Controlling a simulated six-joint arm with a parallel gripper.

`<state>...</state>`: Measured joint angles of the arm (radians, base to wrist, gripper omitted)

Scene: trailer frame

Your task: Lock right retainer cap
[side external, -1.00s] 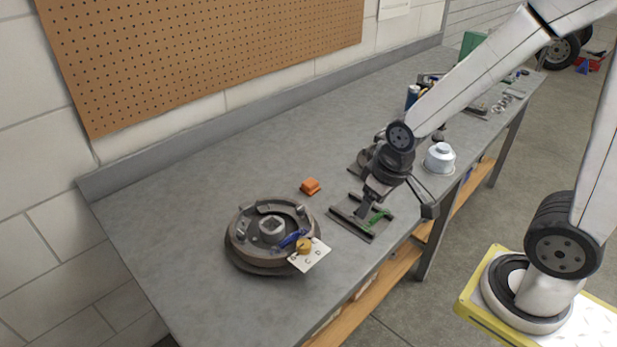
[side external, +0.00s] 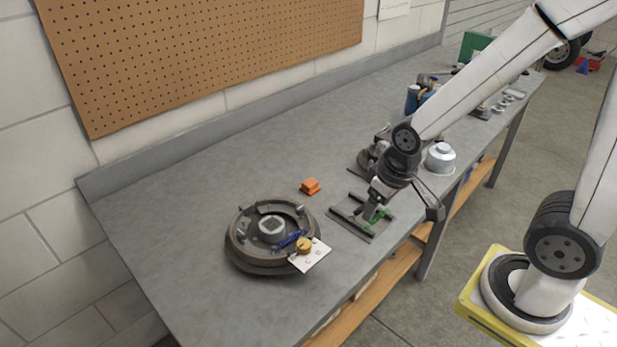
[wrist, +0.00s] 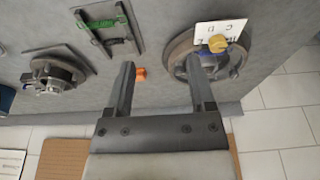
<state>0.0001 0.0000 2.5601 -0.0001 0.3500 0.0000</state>
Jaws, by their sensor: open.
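A round brake drum assembly (side external: 243,254) sits on the bench at the left in the side view, and at the upper right in the wrist view (wrist: 178,52). A brass-coloured knob (side external: 304,244) with a white lettered card (side external: 311,258) and a blue part (side external: 287,240) is at its front edge. Which part is the right retainer cap I cannot tell. My gripper (side external: 366,213) is over the dark frame with green parts (side external: 352,232), right of the drum. In the wrist view my gripper (wrist: 162,72) has its fingers wide apart with nothing held between them.
An orange block (side external: 310,186) lies between the drum and the back wall. A silver domed part (side external: 440,157), a second hub-like part (wrist: 58,72) and several tools stand farther right. The bench left of the drum is clear.

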